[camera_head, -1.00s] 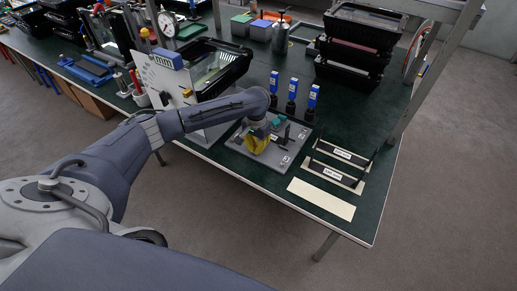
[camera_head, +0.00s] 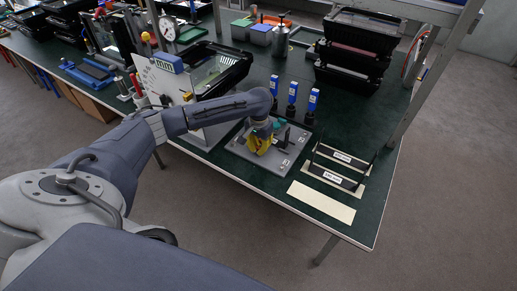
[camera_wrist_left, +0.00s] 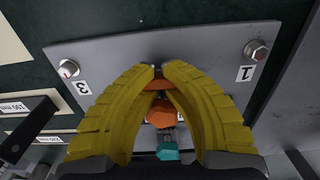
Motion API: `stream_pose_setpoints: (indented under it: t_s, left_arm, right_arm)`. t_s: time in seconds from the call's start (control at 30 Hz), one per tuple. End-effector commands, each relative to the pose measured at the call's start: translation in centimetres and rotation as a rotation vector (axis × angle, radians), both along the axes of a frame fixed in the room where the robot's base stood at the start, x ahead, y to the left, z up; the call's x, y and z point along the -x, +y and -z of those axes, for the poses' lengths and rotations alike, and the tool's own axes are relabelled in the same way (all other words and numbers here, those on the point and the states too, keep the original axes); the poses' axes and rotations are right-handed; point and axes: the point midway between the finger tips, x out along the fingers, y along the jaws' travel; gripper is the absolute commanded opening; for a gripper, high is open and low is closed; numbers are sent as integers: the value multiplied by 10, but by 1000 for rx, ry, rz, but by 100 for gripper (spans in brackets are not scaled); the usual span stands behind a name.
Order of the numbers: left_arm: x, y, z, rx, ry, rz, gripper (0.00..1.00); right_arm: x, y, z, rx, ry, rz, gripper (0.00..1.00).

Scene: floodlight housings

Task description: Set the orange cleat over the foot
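My left gripper (camera_head: 260,144) has yellow fingers and is low over the grey plate (camera_head: 247,156). In the left wrist view its fingers (camera_wrist_left: 161,70) bend together at the tips around the orange cleat (camera_wrist_left: 160,113), which shows between them. The fingers appear closed on it. A teal part (camera_wrist_left: 168,151) shows nearer the palm, and teal also shows beside the fingers in the head view. The plate has bolts labelled 1 and 3. I cannot make out the foot; the fingers cover that area. My right gripper is not in view.
Several blue-topped items (camera_head: 292,91) stand behind the plate. Black labelled strips (camera_head: 335,176) and a cream sheet (camera_head: 321,202) lie to its right, near the table edge. A white panel marked mm (camera_head: 160,78) and a black housing (camera_head: 235,62) stand behind the arm.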

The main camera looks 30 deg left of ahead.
Motion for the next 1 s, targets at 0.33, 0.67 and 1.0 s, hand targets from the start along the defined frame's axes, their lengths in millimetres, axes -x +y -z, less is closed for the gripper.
stream_pose_setpoints:
  t_s: [0.33,0.67,1.0]
  left_arm:
    - [-3,0,-3,2,-9,-3,58]
    - [-2,0,-14,0,-6,0,58]
    - [-3,0,-74,0,-10,0,58]
  right_arm:
    - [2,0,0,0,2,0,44]
    - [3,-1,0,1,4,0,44]
    - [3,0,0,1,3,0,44]
